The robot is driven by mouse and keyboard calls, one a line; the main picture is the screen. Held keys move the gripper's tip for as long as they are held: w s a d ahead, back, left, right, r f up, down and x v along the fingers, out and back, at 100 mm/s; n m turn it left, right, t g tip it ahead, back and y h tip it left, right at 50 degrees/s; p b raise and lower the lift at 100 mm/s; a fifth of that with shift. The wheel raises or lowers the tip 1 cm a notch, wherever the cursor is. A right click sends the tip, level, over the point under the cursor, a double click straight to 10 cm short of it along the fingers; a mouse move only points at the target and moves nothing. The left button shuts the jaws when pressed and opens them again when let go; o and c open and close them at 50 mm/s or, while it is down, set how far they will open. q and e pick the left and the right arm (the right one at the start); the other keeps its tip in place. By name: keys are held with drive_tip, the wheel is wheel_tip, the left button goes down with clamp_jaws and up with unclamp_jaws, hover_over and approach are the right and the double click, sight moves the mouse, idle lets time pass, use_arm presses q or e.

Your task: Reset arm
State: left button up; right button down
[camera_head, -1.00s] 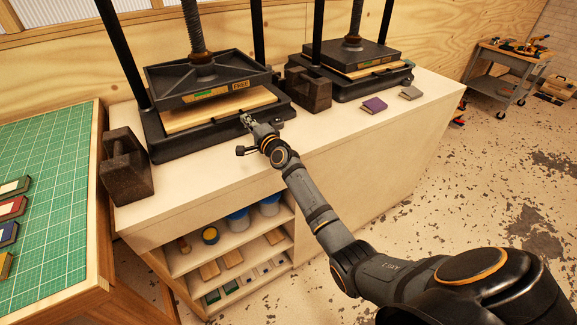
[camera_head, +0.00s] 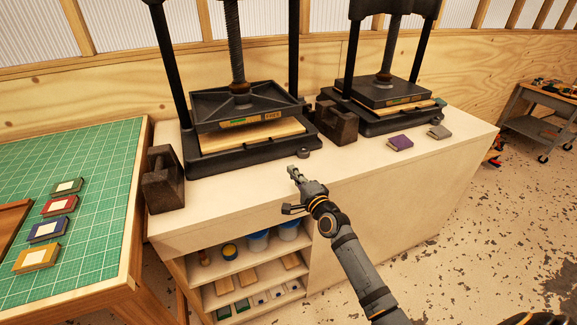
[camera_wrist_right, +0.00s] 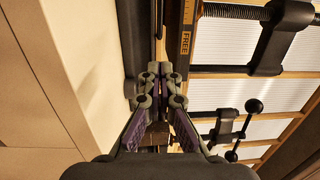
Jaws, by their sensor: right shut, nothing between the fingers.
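My right gripper (camera_head: 294,170) is shut and empty. In the head view it is above the front part of the cream counter (camera_head: 240,196), in front of the left press (camera_head: 245,125), and apart from it. In the right wrist view the gripper's fingers (camera_wrist_right: 156,78) are together with nothing between them. The left press has a wooden board under its raised dark plate and a label on the plate that reads FREE in the wrist view. My left gripper is not in view.
A second press (camera_head: 385,95) stands to the right. Dark blocks (camera_head: 163,183) (camera_head: 337,124) stand beside the left press. A purple book (camera_head: 400,142) and a grey book (camera_head: 440,131) lie on the counter. A green cutting mat (camera_head: 95,200) with several small books is at left. Shelves (camera_head: 240,263) are below.

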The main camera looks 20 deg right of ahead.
sight(287, 196)
drive_tip(key=shift+w, duration=0.1)
drive_tip(key=shift+a+f, duration=0.15)
drive_tip(key=shift+f, duration=0.05)
drive_tip(key=s+a+f+n+g, duration=0.1)
drive_tip(key=s+f+n, duration=0.1)
drive_tip(key=s+a+f+n+g+y, duration=0.1)
drive_tip(key=s+a+f+n, duration=0.1)
drive_tip(key=shift+s+a+f+n+g+y, duration=0.15)
drive_tip(key=shift+s+a+n+g+y, duration=0.15)
drive_tip(key=shift+n, duration=0.1)
drive_tip(key=s+a+f+n+g, duration=0.2)
drive_tip(key=s+f+n+g, duration=0.35)
drive_tip(key=s, duration=0.35)
drive_tip(key=s+d+f+n+g+h, duration=0.2)
drive_tip(key=s+n+g, duration=0.15)
drive_tip(key=s, duration=0.75)
drive_tip(key=s+d+f+n+g+h, duration=0.2)
drive_tip(key=s+d+n+g+h, duration=0.15)
drive_tip(key=s, duration=0.65)
wheel_tip(287, 196, down, 26)
drive_tip(key=s+d, duration=0.2)
drive_tip(key=s+d+f+g+y, duration=0.1)
drive_tip(key=s+f+g, duration=0.1)
drive_tip(key=s+f, duration=1.4)
drive_tip(key=s+p, duration=0.1)
drive_tip(key=s, duration=0.2)
drive_tip(key=shift+f, duration=0.2)
